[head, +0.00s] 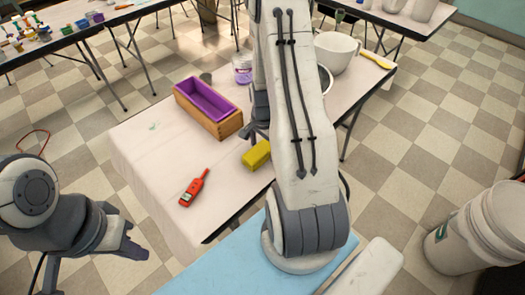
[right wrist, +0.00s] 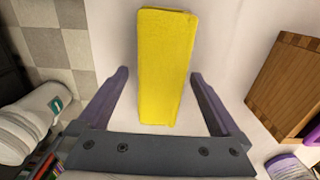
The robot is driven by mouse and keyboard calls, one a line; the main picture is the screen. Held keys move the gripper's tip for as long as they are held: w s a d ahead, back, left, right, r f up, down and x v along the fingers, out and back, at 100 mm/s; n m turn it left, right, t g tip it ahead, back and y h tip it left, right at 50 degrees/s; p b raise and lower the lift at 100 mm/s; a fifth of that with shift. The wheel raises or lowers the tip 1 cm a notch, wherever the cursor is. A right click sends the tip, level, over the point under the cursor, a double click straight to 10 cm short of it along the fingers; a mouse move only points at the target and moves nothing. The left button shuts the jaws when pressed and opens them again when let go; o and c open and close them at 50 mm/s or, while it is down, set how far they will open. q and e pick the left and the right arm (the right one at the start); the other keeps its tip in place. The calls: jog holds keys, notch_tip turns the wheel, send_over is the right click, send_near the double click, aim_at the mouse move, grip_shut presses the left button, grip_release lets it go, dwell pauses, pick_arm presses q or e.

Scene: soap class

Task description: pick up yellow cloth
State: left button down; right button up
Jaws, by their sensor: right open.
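The yellow cloth (head: 257,154) is a folded, block-like bundle lying on the white-covered table, just left of my right arm. In the right wrist view the yellow cloth (right wrist: 165,65) lies lengthwise between the two finger tips. My right gripper (right wrist: 160,75) is open and empty, with one finger on each side of the cloth and a gap on both sides. In the head view my right arm hides most of that gripper. My left gripper (head: 138,249) is off the table at the lower left, away from the cloth; its finger opening is unclear.
A wooden box (head: 228,126) with a purple liner (head: 206,98) stands behind the cloth. A red handheld meter (head: 194,187) lies to the front left. The table's left part is clear.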

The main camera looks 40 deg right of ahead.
aim_at(263, 147)
jog(key=c, duration=1.5)
jog(key=shift+o, duration=0.2)
jog(key=shift+r, duration=0.15)
notch_tip(263, 147, up, 4)
jog(key=shift+r, duration=0.1)
jog(key=s+a+r, duration=0.1)
jog(key=s+r, duration=0.5)
jog(key=s, duration=0.5)
jog(key=shift+s+a+r, duration=0.3)
jog(key=shift+a, duration=0.1)
